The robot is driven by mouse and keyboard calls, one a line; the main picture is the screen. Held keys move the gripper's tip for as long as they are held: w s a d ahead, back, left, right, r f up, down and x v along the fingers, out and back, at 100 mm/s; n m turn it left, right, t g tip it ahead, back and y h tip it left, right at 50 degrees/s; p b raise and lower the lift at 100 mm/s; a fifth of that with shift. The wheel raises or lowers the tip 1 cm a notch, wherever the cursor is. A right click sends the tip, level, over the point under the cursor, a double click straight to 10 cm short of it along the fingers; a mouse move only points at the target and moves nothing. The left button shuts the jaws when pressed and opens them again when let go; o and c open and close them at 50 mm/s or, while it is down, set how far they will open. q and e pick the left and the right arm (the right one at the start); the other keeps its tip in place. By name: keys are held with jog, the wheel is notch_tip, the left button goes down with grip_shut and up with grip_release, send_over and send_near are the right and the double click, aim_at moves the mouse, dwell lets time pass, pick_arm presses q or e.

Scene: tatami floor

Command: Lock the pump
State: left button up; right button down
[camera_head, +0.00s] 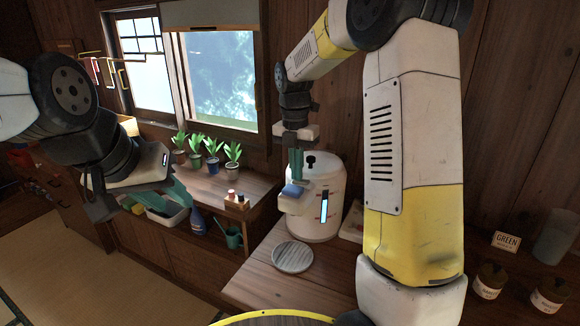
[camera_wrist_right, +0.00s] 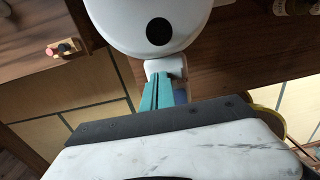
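The pump is a white rounded dispenser (camera_head: 320,223) on the right-hand wooden counter, with a black knob (camera_head: 310,160) on top and a lit blue level window. Its white spout (camera_head: 291,205) juts out to the left, with a blue piece (camera_head: 293,189) on top. My right gripper (camera_head: 296,176) points down just above the blue piece; I cannot tell whether they touch. In the right wrist view its teal fingers (camera_wrist_right: 160,93) lie close together beside the spout (camera_wrist_right: 163,68), with the blue piece (camera_wrist_right: 181,97) partly hidden behind them. My left gripper (camera_head: 158,198) is apart at the left, seemingly empty with fingers spread.
A round grey ribbed disc (camera_head: 292,257) lies on the counter below the spout. Potted plants (camera_head: 212,156) line the windowsill counter, with a small wooden holder (camera_head: 237,202) nearby. Jars (camera_head: 489,281) and a GREEN sign (camera_head: 506,242) stand at the right. My right arm hides part of the counter.

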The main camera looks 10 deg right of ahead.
jog(key=shift+s+d+f, duration=0.1)
jog(key=shift+d+f, duration=0.05)
jog(key=shift+s+d+r, duration=0.2)
jog(key=shift+s+d, duration=0.15)
jog(key=shift+d, duration=0.2)
notch_tip(320, 180, up, 8)
jog(key=shift+a, duration=0.15)
jog(key=shift+w, duration=0.1)
dwell(0.3)
